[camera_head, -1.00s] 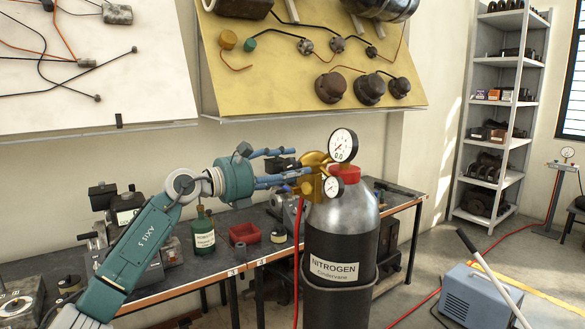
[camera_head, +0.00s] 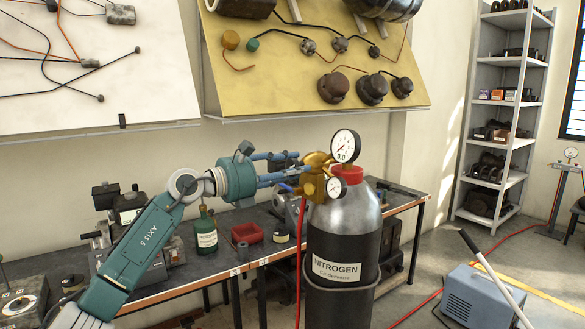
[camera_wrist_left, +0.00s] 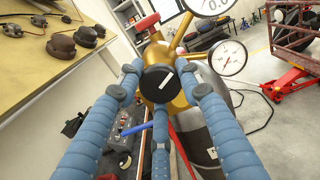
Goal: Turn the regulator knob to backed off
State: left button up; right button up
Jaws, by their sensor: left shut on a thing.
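The regulator is a brass body (camera_head: 314,180) on top of the nitrogen cylinder (camera_head: 343,243), with a large gauge (camera_head: 345,146) reading 0.0 and a smaller gauge (camera_head: 336,188). The regulator knob (camera_wrist_left: 158,84) is black with a white line on its face, tilted a little from upright in the left wrist view. My left gripper (camera_head: 296,176) comes in from the left at the knob. In the wrist view its blue fingers (camera_wrist_left: 160,88) close around the knob from the sides. In the head view the fingers hide the knob. My right gripper is out of view.
A workbench (camera_head: 220,270) with a green bottle (camera_head: 205,232) and a red tray (camera_head: 246,233) runs behind the arm. A red hose (camera_head: 298,262) hangs beside the cylinder. A blue box (camera_head: 482,296) with a handle stands on the floor at the right.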

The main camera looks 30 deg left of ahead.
pick_arm(q)
jog(key=shift+d+f, duration=0.1)
jog(key=shift+f, duration=0.2)
jog(key=n+p, duration=0.4)
jog(key=n, duration=0.1)
jog(key=shift+n, duration=0.4)
jog(key=n+p, duration=0.4)
jog(key=shift+d, duration=0.1)
jog(key=shift+f+n+p, duration=0.1)
jog(key=shift+n+p, duration=0.4)
jog(key=shift+n, duration=0.4)
jog(key=shift+f, duration=0.1)
jog(key=o, duration=1)
jog(key=shift+o, duration=0.6)
jog(key=shift+r, duration=0.3)
